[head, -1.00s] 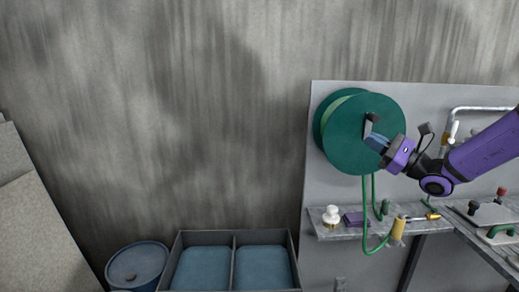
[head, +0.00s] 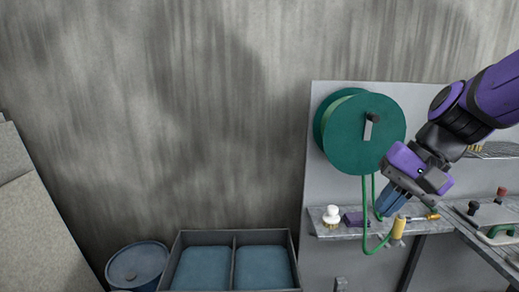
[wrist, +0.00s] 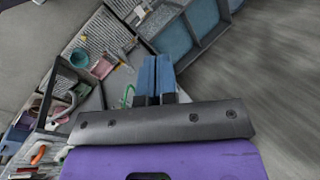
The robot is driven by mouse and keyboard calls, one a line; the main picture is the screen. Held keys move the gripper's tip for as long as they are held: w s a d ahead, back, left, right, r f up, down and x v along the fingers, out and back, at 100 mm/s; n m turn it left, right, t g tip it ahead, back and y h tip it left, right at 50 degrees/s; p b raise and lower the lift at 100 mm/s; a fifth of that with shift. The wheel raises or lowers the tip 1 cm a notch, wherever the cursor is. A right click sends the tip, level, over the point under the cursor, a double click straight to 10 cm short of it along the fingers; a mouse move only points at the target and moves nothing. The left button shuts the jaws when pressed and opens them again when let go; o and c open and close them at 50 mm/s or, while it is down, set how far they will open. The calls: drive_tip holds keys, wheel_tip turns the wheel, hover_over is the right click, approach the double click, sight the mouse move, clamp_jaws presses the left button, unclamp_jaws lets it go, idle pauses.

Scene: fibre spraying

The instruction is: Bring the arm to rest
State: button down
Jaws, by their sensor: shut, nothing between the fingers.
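My gripper (head: 384,211) is purple with blue fingers, on my purple and black arm, which comes in from the right in the head view. The fingers point down and to the left, in front of the hose and shelf below the green reel (head: 350,152). In the wrist view my gripper (wrist: 154,60) shows its two blue fingers side by side, shut with nothing between them. The reel's crank handle (head: 371,120) is in plain view and apart from the fingers. The green hose (head: 366,200) hangs from the reel, partly hidden by the gripper.
A two-part bin (head: 234,258) and blue drum (head: 137,265) stand lower left. The wall's left and middle are clear.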

drive_tip(key=s+d+r+n+t+h, duration=0.4)
drive_tip(key=s+d+h, duration=0.1)
drive_tip(key=s+d, duration=0.3)
drive_tip(key=shift+s+d+r+t+h, duration=0.3)
drive_tip(key=shift+s+d, duration=0.05)
drive_tip(key=shift+s, duration=0.3)
